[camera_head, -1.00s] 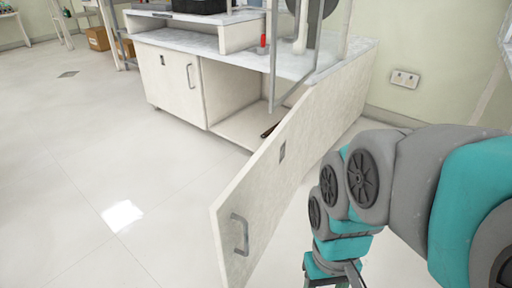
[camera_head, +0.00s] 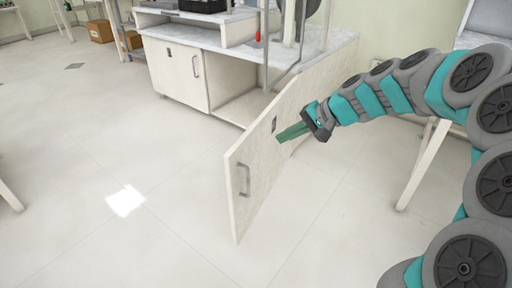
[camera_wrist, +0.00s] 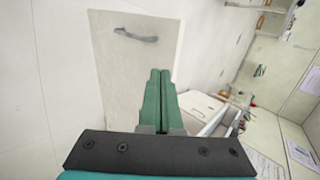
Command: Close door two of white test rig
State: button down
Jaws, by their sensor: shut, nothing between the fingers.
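The white test rig (camera_head: 225,116) stands at the back with a grey-white worktop. Its right door (camera_head: 257,185) is swung wide open toward me, with a grey handle (camera_head: 244,180) near its free edge. The left door (camera_head: 178,75) is closed. My gripper (camera_head: 280,137) is shut and empty, its green fingers in front of the open door's right-hand face; I cannot tell whether they touch it. In the wrist view the shut fingers (camera_wrist: 160,80) point toward the door (camera_wrist: 120,68), with the handle (camera_wrist: 136,36) beyond their tips.
A red object (camera_head: 258,37) stands on the rig's worktop, and a black box (camera_head: 202,5) is on the shelf. Cardboard boxes (camera_head: 100,31) are at the back left. The floor (camera_head: 110,150) left of the door is clear.

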aim_at(239, 148)
jog(key=x, duration=0.4)
jog(key=r+x, duration=0.1)
jog(key=x, duration=0.3)
jog(key=a+x, duration=0.1)
jog(key=x, duration=0.3)
jog(key=shift+w+a+r, duration=0.15)
jog(key=shift+w+r, duration=0.1)
jog(key=shift+w, duration=0.15)
jog(key=shift+w+a, duration=0.25)
jog(key=shift+a, duration=0.3)
